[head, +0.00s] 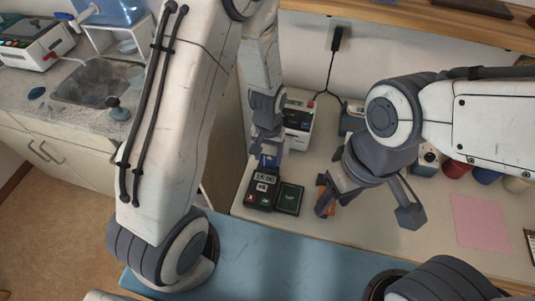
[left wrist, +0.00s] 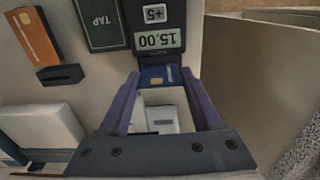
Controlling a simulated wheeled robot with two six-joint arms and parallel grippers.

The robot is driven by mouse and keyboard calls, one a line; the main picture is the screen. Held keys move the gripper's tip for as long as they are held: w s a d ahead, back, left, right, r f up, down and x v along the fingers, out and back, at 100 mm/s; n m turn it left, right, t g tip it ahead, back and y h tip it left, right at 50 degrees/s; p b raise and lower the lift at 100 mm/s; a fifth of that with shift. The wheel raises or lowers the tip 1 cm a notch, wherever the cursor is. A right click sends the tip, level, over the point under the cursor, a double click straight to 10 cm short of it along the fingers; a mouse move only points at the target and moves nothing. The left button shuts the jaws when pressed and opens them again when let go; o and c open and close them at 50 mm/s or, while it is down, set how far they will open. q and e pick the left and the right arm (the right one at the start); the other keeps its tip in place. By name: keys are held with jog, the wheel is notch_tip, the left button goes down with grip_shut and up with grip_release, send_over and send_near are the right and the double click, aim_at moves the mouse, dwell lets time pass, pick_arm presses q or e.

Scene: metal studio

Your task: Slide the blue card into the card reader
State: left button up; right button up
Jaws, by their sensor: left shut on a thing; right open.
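The blue card (head: 268,160) is held by my left gripper (head: 268,152) at the back edge of the dark card reader (head: 261,190). In the left wrist view, the blue card (left wrist: 158,74) lies between the fingertips (left wrist: 159,80), its gold chip showing. Its far edge meets the edge of the card reader (left wrist: 135,42), whose display reads 15.00; I cannot tell whether any of it is inside. My right gripper (head: 367,208) is open and empty above the counter, right of the reader.
A dark green TAP pad (head: 289,198) stands beside the reader. An orange card (left wrist: 36,38) lies farther along, partly behind my right gripper in the head view. A white machine (head: 299,122) stands behind.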

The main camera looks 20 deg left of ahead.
pick_arm(q)
jog(key=shift+f, duration=0.45)
dwell(0.5)
jog(key=o, duration=1.4)
jog(key=shift+c, duration=0.2)
notch_tip(320, 180, up, 10)
jog(key=shift+r+b, duration=0.25)
jog(key=shift+b, duration=0.1)
jog(key=s+d+r+m, duration=0.3)
jog(key=s+r, duration=0.1)
jog(key=s, duration=0.5)
jog(key=s+d+r+m+h, duration=0.1)
jog(key=s+d+r+m, duration=0.3)
jog(key=s, duration=0.5)
jog(key=shift+s+d+r, duration=0.2)
jog(key=shift+s+r, duration=0.15)
jog(key=shift+r, duration=0.25)
